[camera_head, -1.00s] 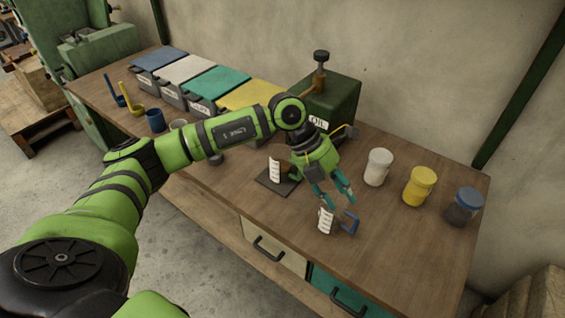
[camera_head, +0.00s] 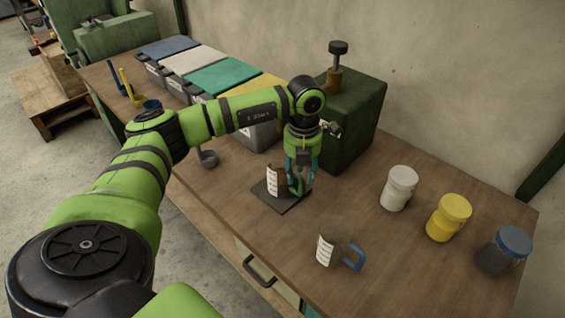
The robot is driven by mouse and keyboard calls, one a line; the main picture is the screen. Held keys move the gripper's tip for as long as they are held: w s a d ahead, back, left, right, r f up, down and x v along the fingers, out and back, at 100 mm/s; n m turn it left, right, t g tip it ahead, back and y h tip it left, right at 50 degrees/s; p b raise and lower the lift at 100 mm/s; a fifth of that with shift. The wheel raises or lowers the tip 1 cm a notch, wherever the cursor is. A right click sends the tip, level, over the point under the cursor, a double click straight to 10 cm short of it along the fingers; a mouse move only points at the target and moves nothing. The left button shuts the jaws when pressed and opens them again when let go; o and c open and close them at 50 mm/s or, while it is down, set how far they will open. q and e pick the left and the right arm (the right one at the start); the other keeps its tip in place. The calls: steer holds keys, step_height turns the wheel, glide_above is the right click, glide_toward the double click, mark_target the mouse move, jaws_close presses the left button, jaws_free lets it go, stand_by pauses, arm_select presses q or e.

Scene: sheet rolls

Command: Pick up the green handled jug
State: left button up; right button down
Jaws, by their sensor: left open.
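The green handled jug (camera_head: 273,182) stands upright on a dark square mat (camera_head: 287,207) in the middle of the workbench. It has a white scale on its left side, and its green handle points right. My left gripper (camera_head: 299,184) points down at the handle with its teal fingers open. The fingers partly cover the handle, and I cannot tell whether they touch it. A similar jug with a blue handle (camera_head: 354,258) stands nearer the front edge, apart from the gripper. My right gripper is out of view.
A tall green machine (camera_head: 357,118) stands close behind the gripper. White (camera_head: 399,188), yellow (camera_head: 448,217) and blue-lidded (camera_head: 502,251) jars stand at the right. Bins with coloured lids, such as the teal one (camera_head: 222,77), line the back left. The bench between jug and jars is clear.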

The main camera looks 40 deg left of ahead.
mark_target(301, 194)
arm_select(q)
steer(key=f, duration=0.2)
steer(key=f+p, duration=0.1)
steer(key=shift+d+f, duration=0.2)
steer(key=shift+d, duration=0.05)
steer(key=shift+f, duration=0.35)
jaws_close()
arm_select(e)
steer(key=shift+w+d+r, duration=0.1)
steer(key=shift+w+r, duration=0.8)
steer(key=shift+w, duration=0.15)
arm_select(q)
steer(key=shift+r, duration=0.1)
